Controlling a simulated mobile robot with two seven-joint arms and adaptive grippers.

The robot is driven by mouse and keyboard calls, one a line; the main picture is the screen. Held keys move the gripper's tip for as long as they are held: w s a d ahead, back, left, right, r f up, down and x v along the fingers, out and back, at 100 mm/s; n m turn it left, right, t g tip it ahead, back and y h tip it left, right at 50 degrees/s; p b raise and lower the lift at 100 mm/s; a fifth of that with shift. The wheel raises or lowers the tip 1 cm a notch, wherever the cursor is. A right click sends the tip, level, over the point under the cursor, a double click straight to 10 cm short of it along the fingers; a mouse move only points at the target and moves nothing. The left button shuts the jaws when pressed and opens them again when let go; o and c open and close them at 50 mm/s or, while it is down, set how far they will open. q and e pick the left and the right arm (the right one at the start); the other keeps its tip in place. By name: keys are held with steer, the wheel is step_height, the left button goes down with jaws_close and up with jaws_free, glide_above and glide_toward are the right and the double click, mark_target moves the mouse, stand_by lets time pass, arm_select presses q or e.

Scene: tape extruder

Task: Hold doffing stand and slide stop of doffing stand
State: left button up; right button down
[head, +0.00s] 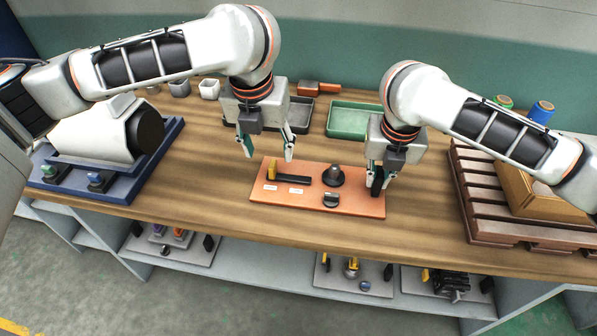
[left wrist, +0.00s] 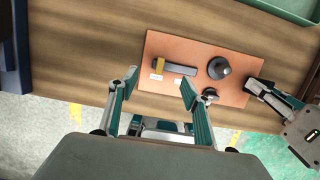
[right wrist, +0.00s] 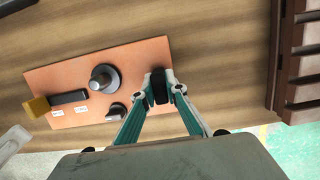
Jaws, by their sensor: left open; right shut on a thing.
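The doffing stand is an orange board (head: 330,205) on the table. It carries a dark rail (head: 295,181) with a yellow slide stop (head: 272,167) at its left end, a grey cone (head: 333,176), a small knob (head: 331,199) and a dark upright block at its right end. The yellow stop also shows in the left wrist view (left wrist: 163,67). My left gripper (head: 268,154) is open and empty, above and beside the stand's left end. My right gripper (head: 377,187) is shut on the dark block (right wrist: 159,87), its fingers on either side of it.
A blue-based machine (head: 160,160) stands at the left. A green tray (head: 350,121) and a dark tray (head: 297,112) lie behind the stand. A brown slatted rack (head: 480,205) is at the right. Bare table surrounds the stand.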

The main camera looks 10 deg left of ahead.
arm_select(q)
steer(key=w+v, duration=0.2)
steer(key=v, duration=0.6)
steer(key=shift+r, duration=0.15)
stand_by(0.5)
arm_select(e)
steer(key=c, duration=2)
jaws_free()
steer(key=shift+o, duration=0.2)
